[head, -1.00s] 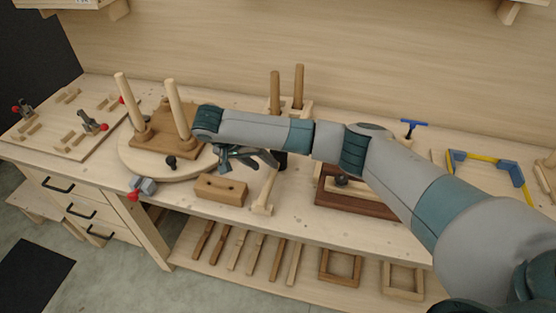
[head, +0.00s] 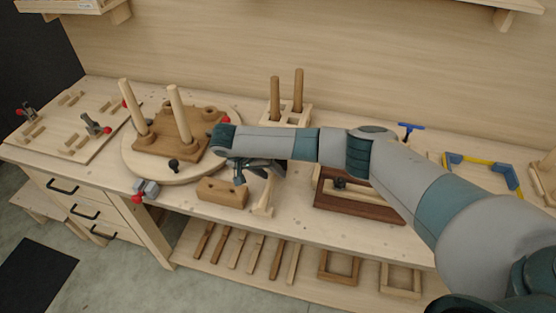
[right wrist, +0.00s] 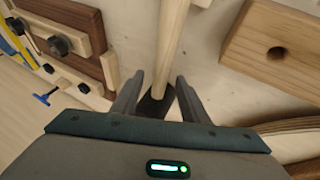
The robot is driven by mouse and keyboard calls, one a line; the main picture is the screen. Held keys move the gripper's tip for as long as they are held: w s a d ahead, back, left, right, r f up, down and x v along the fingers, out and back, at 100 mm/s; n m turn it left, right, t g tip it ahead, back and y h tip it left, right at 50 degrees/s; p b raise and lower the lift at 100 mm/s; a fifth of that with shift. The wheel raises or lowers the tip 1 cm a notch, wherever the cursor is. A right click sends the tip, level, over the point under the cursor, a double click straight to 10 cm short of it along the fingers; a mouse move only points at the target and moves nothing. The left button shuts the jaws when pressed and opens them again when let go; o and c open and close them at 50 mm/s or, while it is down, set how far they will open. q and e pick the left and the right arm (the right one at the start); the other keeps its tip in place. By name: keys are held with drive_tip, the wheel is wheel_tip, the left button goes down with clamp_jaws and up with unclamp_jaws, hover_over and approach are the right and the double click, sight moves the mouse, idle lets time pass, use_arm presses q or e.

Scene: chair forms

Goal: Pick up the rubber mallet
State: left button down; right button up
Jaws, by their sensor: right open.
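The rubber mallet shows in the right wrist view as a pale wooden handle (right wrist: 171,45) running down to a black head (right wrist: 156,106). In the head view part of its handle (head: 268,188) shows below my right forearm; the head is hidden there. My right gripper (right wrist: 158,92) is open, its two fingers on either side of the mallet near the head end. I cannot tell whether they touch it. In the head view this gripper (head: 256,168) hangs over the bench just behind the wooden block. My left gripper is not in view.
A brown block with two holes (head: 222,193) lies left of the mallet. A round board (head: 133,165) with upright pegs stands further left. A dark wooden frame piece (head: 350,203) lies to the right. A small pale wooden piece (head: 262,211) is at the handle's front end.

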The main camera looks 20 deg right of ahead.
sight(272, 174)
drive_tip(key=shift+c, duration=0.3)
clamp_jaws()
drive_tip(key=shift+w+r, duration=0.1)
drive_tip(key=shift+r+b, duration=0.4)
drive_tip(key=shift+r, duration=0.05)
drive_tip(key=r, duration=0.1)
drive_tip(key=r+b, duration=0.1)
drive_tip(key=r, duration=0.1)
drive_tip(key=shift+s+d+r, duration=0.1)
drive_tip(key=shift+s, duration=0.15)
drive_tip(key=s+d+r, duration=0.3)
drive_tip(key=s+r, duration=0.3)
drive_tip(key=s, duration=0.4)
drive_tip(key=shift+s+d+r+p, duration=0.15)
drive_tip(key=shift+s+r+p, duration=0.15)
drive_tip(key=shift+s+r, duration=0.1)
